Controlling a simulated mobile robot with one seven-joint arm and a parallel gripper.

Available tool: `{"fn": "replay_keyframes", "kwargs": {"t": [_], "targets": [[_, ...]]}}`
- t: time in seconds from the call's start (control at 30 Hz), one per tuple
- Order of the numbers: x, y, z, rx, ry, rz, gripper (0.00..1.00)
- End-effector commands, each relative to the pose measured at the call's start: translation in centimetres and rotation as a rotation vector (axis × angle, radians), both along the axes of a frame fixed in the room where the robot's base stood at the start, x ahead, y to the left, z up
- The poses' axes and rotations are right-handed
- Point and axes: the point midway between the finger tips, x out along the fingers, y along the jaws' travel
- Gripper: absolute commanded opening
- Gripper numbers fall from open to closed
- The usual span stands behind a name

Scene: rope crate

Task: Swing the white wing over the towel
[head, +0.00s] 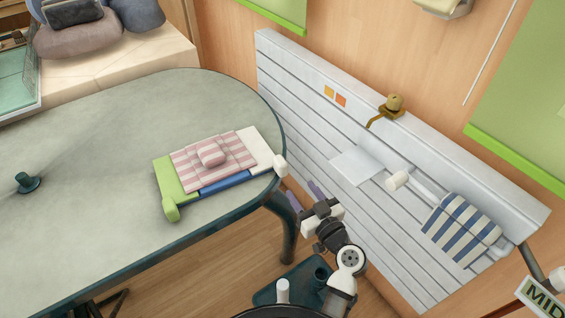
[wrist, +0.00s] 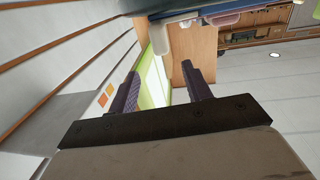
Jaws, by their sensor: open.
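A folding board lies on the grey-green table (head: 90,150) near its right end. It has a green wing (head: 168,180) with a green knob on the left, a blue middle part (head: 228,183), and a white wing (head: 256,146) with a white knob (head: 281,165) on the right. The pink-and-white striped towel (head: 185,172) lies over the board, with a small striped lump on top. The white wing lies flat, partly covered by the towel. My gripper (head: 302,190) is open and empty, beyond the table's right edge and apart from the white knob. Its fingers also show in the wrist view (wrist: 160,72).
A white slatted panel (head: 300,75) stands close to the right of my gripper. It carries a brass hook (head: 393,104), a white roller (head: 398,181) and a blue-striped cloth (head: 461,230). A dark green knob (head: 27,182) stands on the table's left. The table's middle is clear.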

Motion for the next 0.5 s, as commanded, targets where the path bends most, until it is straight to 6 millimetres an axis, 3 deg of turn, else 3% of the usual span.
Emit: {"fn": "replay_keyframes", "kwargs": {"t": [0.5], "targets": [[9.1, 4.9, 0.3, 0.000, 0.002, 0.005, 0.49]]}}
